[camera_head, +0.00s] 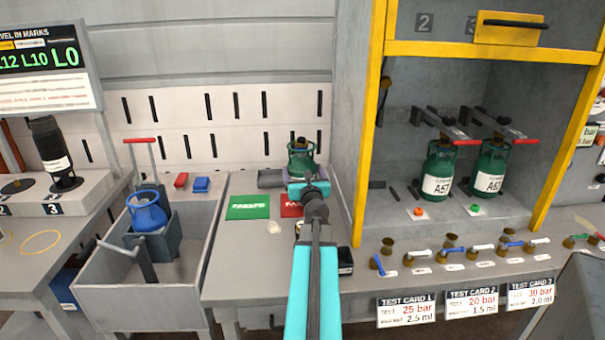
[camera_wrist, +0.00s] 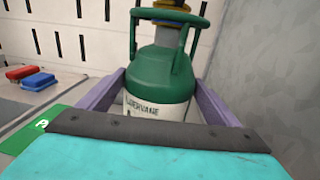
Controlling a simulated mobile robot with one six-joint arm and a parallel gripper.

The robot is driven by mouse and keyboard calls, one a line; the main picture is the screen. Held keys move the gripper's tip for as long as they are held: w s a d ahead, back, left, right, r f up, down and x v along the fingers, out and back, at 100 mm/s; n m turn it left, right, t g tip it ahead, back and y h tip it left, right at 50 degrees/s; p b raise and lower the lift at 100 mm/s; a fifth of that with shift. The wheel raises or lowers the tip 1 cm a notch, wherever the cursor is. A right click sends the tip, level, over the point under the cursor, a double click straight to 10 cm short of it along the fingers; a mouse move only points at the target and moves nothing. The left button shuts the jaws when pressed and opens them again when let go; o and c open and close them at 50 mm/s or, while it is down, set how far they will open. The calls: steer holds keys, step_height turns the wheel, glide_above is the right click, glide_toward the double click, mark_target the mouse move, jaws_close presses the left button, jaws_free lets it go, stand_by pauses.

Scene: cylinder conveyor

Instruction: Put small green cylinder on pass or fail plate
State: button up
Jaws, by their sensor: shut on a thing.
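My gripper (camera_head: 308,187) reaches over the back of the grey bench and is shut on a small green cylinder (camera_head: 301,160). In the wrist view, the cylinder (camera_wrist: 160,60) stands upright between the two purple fingers (camera_wrist: 160,103), its white label partly showing. The green PASSED plate (camera_head: 248,207) lies to the left of my gripper. The red plate (camera_head: 289,208) lies just right of it, partly hidden by my arm. The wrist view shows a corner of the green plate (camera_wrist: 35,132). The cylinder's base is hidden, so I cannot tell whether it touches anything.
Two larger green cylinders, A57 (camera_head: 437,172) and A63 (camera_head: 489,172), stand in the yellow-framed bay. A blue cylinder (camera_head: 147,211) sits in the sink-like tub (camera_head: 190,268). Red (camera_head: 181,180) and blue (camera_head: 201,185) blocks lie at the back. The bay's grey wall is close right.

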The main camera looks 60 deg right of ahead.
steer(key=shift+f+b, duration=1.15)
steer(key=shift+f, duration=0.55)
steer(key=o, duration=1.6)
steer(key=shift+f, duration=0.25)
steer(key=o, duration=0.4)
steer(key=shift+s+a+r, duration=0.1)
